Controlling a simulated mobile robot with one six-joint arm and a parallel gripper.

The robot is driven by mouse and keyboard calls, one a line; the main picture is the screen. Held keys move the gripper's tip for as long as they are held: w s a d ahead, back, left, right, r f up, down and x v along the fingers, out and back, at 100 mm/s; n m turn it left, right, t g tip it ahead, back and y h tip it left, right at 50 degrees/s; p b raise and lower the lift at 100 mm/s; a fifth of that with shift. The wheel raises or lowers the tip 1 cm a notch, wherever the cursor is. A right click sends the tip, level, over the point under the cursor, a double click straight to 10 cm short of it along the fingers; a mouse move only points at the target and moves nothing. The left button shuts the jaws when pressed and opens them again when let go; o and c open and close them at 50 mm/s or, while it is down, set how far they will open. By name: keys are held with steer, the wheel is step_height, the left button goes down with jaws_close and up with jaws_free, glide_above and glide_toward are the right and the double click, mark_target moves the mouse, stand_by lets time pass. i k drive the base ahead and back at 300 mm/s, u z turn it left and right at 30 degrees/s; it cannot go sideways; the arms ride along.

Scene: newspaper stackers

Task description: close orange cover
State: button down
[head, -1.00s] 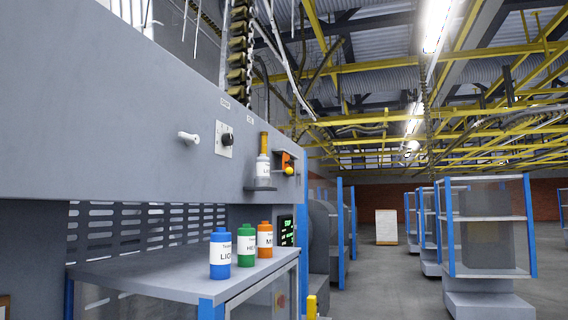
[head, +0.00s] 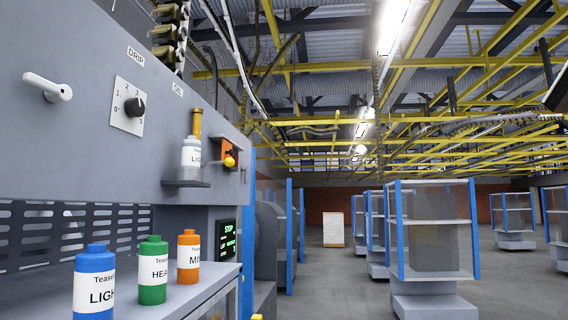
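A small orange cover (head: 228,147) is on the grey machine panel, just right of a bottle shelf. A round yellow knob or button (head: 230,162) shows at its front. The cover seems to stand out from the panel, but it is too small to tell its exact angle. My gripper is not in view.
A white bottle (head: 191,153) stands on a small shelf (head: 186,184) left of the cover. Blue (head: 95,283), green (head: 153,271) and orange (head: 188,257) bottles stand on the ledge below. A dial (head: 131,107) and white lever (head: 47,87) project from the panel. Open floor (head: 335,285) lies right, with blue-posted carts (head: 432,240) beyond.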

mark_target(227, 150)
steer(key=z, duration=0.15)
steer(key=i, duration=1.5)
steer(key=u, duration=1)
steer(key=i, duration=0.35)
steer(key=u, duration=0.1)
steer(key=k, duration=0.7)
steer(key=u, duration=0.2)
steer(key=i, duration=0.7)
steer(key=z, duration=0.1)
